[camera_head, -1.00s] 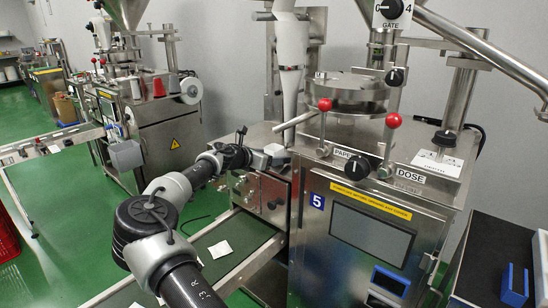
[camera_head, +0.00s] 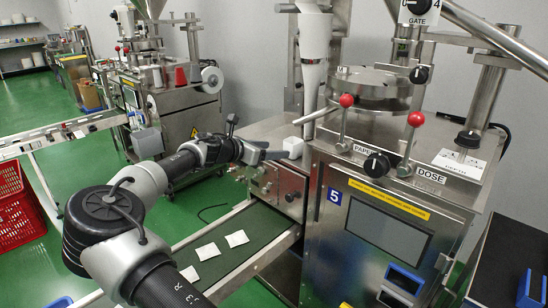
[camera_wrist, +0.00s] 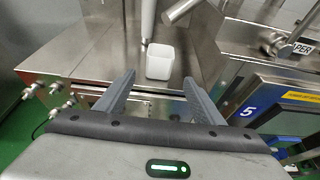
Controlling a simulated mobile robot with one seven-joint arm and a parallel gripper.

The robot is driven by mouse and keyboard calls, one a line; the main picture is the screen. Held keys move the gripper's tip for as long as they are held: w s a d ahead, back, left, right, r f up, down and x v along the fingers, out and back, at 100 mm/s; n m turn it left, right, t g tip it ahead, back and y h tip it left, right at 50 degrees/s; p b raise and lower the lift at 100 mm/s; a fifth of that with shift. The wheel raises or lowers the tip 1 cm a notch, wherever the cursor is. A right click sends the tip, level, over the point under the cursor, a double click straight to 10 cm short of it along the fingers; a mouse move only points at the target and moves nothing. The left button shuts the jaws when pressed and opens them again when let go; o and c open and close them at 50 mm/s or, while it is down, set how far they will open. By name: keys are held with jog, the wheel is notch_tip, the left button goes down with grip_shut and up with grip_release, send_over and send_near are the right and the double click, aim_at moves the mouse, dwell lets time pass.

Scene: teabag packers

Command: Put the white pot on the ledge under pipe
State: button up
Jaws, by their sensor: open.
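The white pot (camera_head: 293,147), a small square cup, stands upright on the steel ledge (camera_head: 262,131) of the machine. It also shows in the wrist view (camera_wrist: 159,65), just beyond my fingertips. The white pipe (camera_head: 315,50) comes down behind the pot; its lower part shows in the wrist view (camera_wrist: 148,18). I cannot tell whether the pot is directly beneath it. My gripper (camera_head: 272,153) is beside the pot's left side in the head view. In the wrist view my gripper (camera_wrist: 159,82) is open, with nothing between its two fingers.
The machine's front panel (camera_head: 378,240) is to the right. Below is a green conveyor (camera_head: 240,228) with several white teabags. A red crate (camera_head: 18,205) stands at left.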

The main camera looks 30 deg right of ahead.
jog(key=s+a+f+m+g+y, duration=0.1)
jog(key=s+f+m+y, duration=0.3)
jog(key=s, duration=0.3)
jog(key=s+a+f+m+g+y, duration=0.1)
jog(key=s+m+y, duration=0.2)
jog(key=s+m, duration=0.35)
jog(key=s+a+r+m+t+y, duration=0.2)
jog(key=s+a+r+m, duration=0.3)
jog(key=s+a, duration=0.7)
jog(key=s+a+r+m+t+y, duration=0.1)
jog(key=s+a+r+m+y, duration=0.3)
jog(key=s+a+r, duration=0.3)
jog(key=s+a+m, duration=0.1)
jog(key=s+a, duration=0.4)
jog(key=a, duration=0.1)
jog(key=shift+s+a+r+t, duration=0.2)
jog(key=shift+s+a+t, duration=0.05)
jog(key=shift+s+t, duration=0.15)
jog(key=shift+m, duration=0.25)
jog(key=shift+c, duration=0.2)
